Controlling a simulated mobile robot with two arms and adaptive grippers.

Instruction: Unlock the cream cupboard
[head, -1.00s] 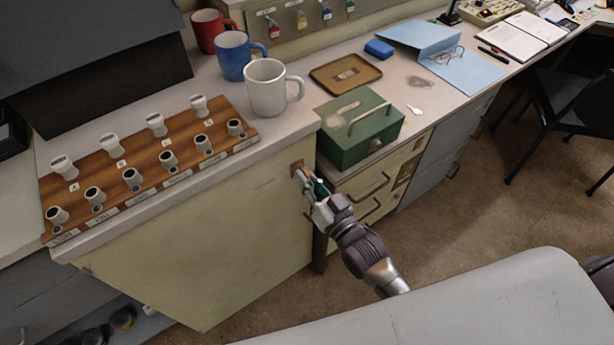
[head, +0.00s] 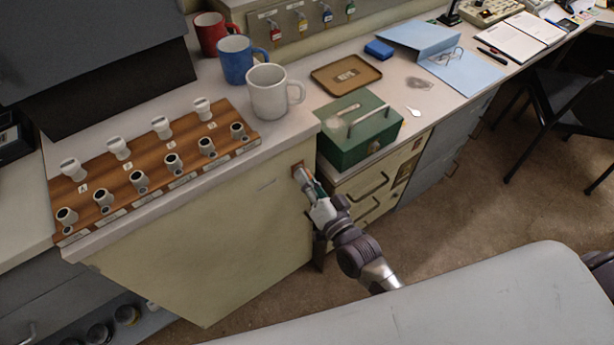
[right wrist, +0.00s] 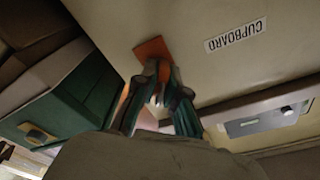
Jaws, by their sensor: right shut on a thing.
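The cream cupboard (head: 200,255) stands under the counter end, its door closed. An orange-brown lock plate (head: 297,168) sits near the door's upper right corner. In the right wrist view the plate (right wrist: 153,50) is just beyond my fingertips, left of the CUPBOARD label (right wrist: 236,35). My right gripper (head: 308,183) is at the plate and shut on a small pale thing, probably the key (right wrist: 157,97). The fingers mostly hide it, so I cannot tell how far it sits in the lock. My left gripper is not in view.
A green cash box (head: 360,130) stands on the counter just right of the lock. A wooden rack of stamps (head: 150,165) and several mugs stand above the cupboard. Several tagged keys hang on a panel (head: 290,25) behind. A grey surface (head: 450,300) lies in front.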

